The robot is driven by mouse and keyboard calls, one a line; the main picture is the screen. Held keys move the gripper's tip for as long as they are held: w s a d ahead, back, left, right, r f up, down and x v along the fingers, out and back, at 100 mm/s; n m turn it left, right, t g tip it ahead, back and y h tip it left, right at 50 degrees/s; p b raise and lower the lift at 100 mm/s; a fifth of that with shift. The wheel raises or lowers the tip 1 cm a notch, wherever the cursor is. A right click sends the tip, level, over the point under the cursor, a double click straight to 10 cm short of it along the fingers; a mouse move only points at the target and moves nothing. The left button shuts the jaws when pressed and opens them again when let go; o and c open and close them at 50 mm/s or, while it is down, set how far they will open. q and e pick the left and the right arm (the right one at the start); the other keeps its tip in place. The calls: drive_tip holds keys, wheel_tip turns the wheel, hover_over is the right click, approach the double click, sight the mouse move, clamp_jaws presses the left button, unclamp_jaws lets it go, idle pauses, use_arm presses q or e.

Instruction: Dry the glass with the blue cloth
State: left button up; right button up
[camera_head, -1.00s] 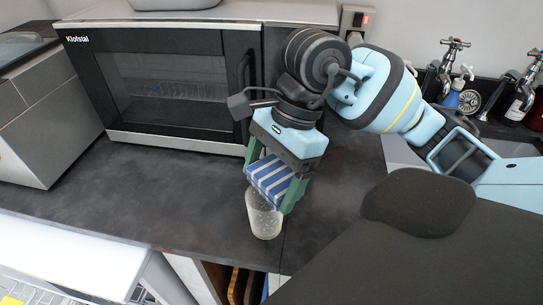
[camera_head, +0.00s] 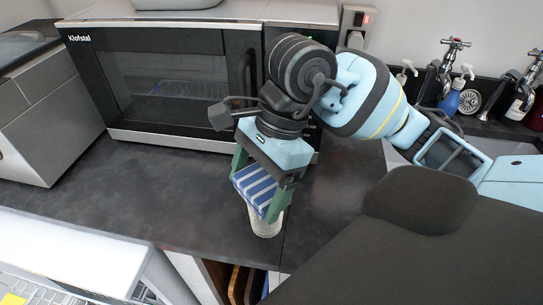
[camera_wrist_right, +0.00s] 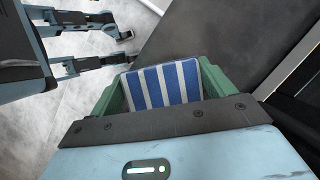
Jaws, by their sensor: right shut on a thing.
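The blue-and-white striped cloth (camera_head: 256,190) is held between the green fingers of my right gripper (camera_head: 259,196), which is shut on it. The cloth also fills the space between the fingers in the right wrist view (camera_wrist_right: 166,84). The clear, speckled glass (camera_head: 265,226) stands upright on the dark counter, directly below the cloth. The cloth and gripper hide its upper part, so I cannot tell whether the cloth touches it. My left gripper does not show in the head view.
A black-fronted microwave (camera_head: 180,85) stands behind the glass. The counter (camera_head: 150,195) is clear to the left of the glass. An open rack (camera_head: 45,290) lies below the counter's front edge at left. Taps (camera_head: 445,65) and a blue bottle (camera_head: 450,102) are at back right.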

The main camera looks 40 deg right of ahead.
drive_tip(key=shift+f, duration=0.1)
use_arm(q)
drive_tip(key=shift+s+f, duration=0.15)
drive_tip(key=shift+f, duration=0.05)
use_arm(e)
drive_tip(key=shift+d, duration=0.75)
use_arm(q)
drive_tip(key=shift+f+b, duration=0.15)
drive_tip(key=shift+b, duration=0.15)
use_arm(e)
drive_tip(key=shift+d, duration=0.15)
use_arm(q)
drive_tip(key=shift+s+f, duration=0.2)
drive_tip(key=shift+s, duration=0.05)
use_arm(e)
drive_tip(key=shift+d, duration=0.55)
drive_tip(key=shift+d, duration=0.1)
drive_tip(key=shift+d+b, duration=0.4)
drive_tip(key=shift+d, duration=0.25)
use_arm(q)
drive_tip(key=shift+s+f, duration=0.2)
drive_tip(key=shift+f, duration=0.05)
use_arm(e)
drive_tip(key=shift+a, duration=0.1)
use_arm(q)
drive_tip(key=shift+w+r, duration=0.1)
use_arm(e)
drive_tip(key=shift+a, duration=0.7)
